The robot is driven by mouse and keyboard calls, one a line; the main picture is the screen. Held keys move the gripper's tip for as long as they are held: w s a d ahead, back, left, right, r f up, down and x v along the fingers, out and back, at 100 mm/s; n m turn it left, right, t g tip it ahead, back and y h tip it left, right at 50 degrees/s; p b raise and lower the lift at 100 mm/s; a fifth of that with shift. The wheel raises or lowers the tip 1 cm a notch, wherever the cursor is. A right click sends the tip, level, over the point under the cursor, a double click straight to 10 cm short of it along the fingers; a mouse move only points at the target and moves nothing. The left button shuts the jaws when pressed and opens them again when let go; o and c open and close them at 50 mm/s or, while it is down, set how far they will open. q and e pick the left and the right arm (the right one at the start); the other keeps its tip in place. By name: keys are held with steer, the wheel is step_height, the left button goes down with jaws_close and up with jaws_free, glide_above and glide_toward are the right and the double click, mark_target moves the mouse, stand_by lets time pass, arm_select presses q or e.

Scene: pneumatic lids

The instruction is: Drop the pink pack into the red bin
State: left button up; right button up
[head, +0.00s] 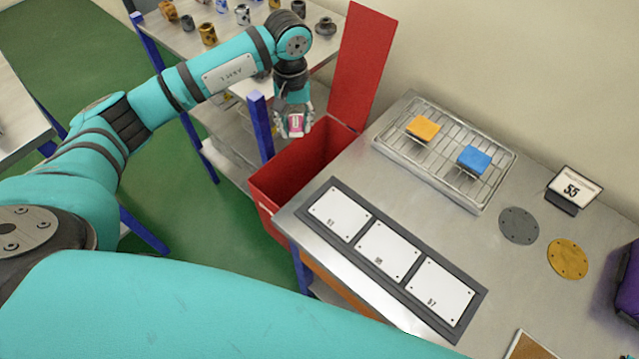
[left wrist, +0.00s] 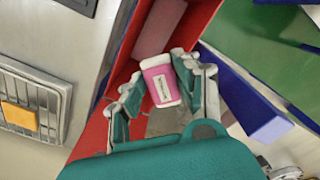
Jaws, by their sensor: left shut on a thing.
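The pink pack (head: 296,124) is a small pink and white block with a white label, which also shows in the left wrist view (left wrist: 160,78). My left gripper (head: 295,117) is shut on it, with a finger on each side, and points downward. The red bin (head: 268,189) stands open between the two tables, its tall red lid (head: 364,62) raised behind it. In the head view the pack appears against the bin's far left rim; its exact height above the bin is unclear. In the left wrist view the bin's red wall (left wrist: 198,22) shows behind the pack. My right gripper is not in view.
The right table (head: 300,205) holds a wire rack (head: 440,155) with an orange block (head: 423,129) and a blue block (head: 474,160), white numbered plates (head: 388,250) and a sign (head: 567,188). A back table holds several small cups. A blue post (head: 259,127) stands beside the bin.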

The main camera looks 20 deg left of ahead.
arm_select(q)
steer(key=shift+f, duration=0.4)
step_height(320, 180, down, 5)
steer(key=shift+s+b, duration=0.1)
steer(key=shift+b, duration=1.15)
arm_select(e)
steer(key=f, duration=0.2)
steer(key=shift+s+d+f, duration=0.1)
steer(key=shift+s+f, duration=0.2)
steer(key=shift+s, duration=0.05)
arm_select(q)
steer(key=o, duration=1)
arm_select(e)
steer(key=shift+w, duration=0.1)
